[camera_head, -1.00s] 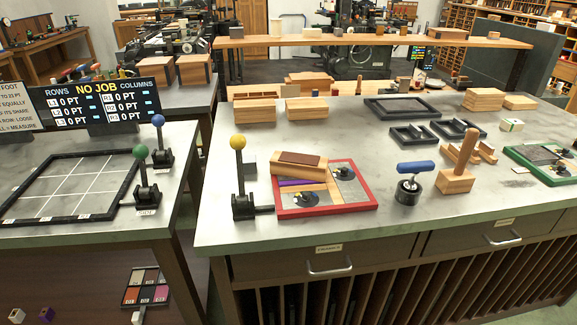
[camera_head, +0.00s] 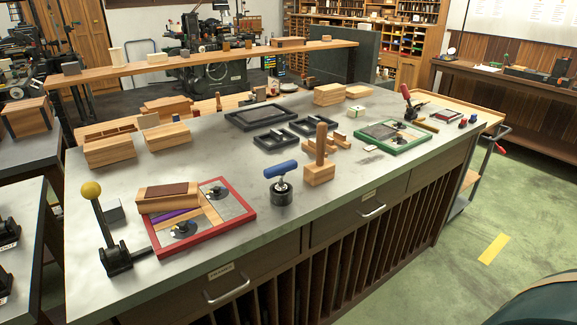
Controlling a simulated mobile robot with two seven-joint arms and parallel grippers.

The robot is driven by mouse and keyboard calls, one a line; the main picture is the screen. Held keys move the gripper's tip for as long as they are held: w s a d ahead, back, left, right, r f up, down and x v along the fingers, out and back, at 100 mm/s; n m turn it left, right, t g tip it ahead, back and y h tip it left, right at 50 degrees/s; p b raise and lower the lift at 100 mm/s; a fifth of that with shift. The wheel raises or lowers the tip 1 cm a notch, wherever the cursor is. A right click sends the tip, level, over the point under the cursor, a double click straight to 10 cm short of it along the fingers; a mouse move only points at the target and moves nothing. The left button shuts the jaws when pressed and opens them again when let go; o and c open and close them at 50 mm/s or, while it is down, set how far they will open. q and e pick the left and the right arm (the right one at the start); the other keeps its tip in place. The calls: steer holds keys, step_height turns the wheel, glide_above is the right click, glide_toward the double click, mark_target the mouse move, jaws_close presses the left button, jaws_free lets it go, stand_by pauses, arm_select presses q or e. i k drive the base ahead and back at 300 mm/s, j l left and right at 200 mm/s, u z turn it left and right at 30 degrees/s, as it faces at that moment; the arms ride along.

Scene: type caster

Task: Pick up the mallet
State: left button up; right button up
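The wooden mallet (camera_head: 319,173) stands on the grey-topped table with its block head down and its handle pointing up. It is right of a blue-handled tool with a dark round base (camera_head: 281,187) and in front of small wooden pieces (camera_head: 335,139). A gap shows between the mallet and the blue-handled tool. Neither of my grippers is in view.
The table top (camera_head: 225,150) is clear around the mallet's front. Black frames (camera_head: 262,116) lie behind; a green-framed tray (camera_head: 424,142) lies right.

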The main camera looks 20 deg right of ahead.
mark_target(319, 171)
steer(key=l+u, duration=0.25)
steer(key=l, duration=0.7)
steer(key=l+u, duration=0.25)
steer(key=l, duration=0.7)
